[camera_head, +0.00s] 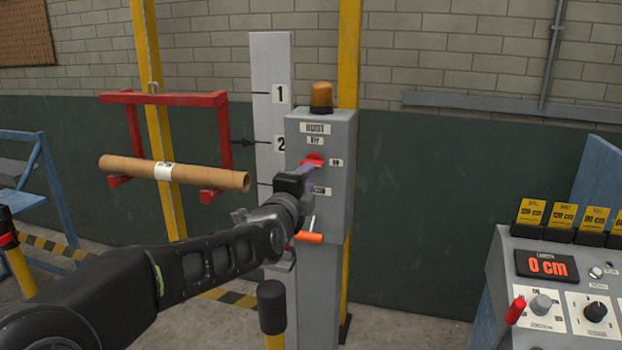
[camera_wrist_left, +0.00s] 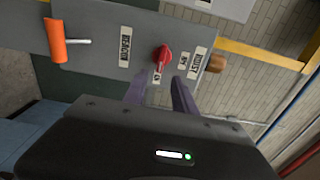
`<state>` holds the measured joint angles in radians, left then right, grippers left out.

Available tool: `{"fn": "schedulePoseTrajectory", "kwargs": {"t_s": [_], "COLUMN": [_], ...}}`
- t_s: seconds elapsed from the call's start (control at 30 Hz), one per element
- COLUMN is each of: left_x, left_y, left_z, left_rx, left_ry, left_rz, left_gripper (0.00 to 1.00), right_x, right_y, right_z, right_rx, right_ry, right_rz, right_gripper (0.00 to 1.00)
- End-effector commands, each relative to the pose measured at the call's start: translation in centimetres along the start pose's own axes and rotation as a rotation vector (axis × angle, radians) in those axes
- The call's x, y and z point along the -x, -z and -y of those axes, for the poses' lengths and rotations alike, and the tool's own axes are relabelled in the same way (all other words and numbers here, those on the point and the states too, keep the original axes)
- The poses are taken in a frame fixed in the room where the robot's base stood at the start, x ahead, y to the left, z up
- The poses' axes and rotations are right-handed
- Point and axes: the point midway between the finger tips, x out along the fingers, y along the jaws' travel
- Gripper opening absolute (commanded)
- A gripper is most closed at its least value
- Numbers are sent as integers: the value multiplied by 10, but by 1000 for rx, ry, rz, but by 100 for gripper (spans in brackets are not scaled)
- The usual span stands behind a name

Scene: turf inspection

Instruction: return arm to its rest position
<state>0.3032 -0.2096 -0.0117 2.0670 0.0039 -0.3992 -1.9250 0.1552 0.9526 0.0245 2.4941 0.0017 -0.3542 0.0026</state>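My left arm comes in from the left in the head view. Its gripper (camera_head: 317,174) is at the front of the grey control box (camera_head: 345,215), just below the red rotary knob (camera_head: 313,159). In the left wrist view the two purple-grey fingers of the gripper (camera_wrist_left: 159,88) stand apart with nothing between them. The red knob (camera_wrist_left: 162,57) shows just beyond the fingertips, apart from them in that picture. My wrist hides part of the box's front. My right arm and gripper are not in view.
An orange-handled crank (camera_head: 309,237) sticks out below my wrist; it also shows in the left wrist view (camera_wrist_left: 56,40). An amber beacon (camera_head: 321,97) tops the box. A cardboard tube (camera_head: 205,178) rests on a red rack (camera_head: 165,99). A console (camera_head: 545,300) stands at right.

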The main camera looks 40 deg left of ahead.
Motion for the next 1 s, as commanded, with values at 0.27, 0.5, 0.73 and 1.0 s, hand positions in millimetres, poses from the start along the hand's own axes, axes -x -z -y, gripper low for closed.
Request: {"fn": "schedulePoseTrajectory", "kwargs": {"t_s": [0.27,0.5,0.73,1.0], "left_x": [7,6,6,8], "left_y": [0,0,0,8], "left_z": [0,0,0,-19], "left_rx": [0,0,33,478], "left_ry": [-1,-1,-1,-40], "left_rz": [0,0,0,-6], "left_gripper": [33,33,33,33], "right_x": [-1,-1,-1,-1], "right_y": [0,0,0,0], "right_z": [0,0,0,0], "right_rx": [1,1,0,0], "right_ry": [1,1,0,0], "right_rz": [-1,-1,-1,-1], "right_gripper": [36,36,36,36]}}
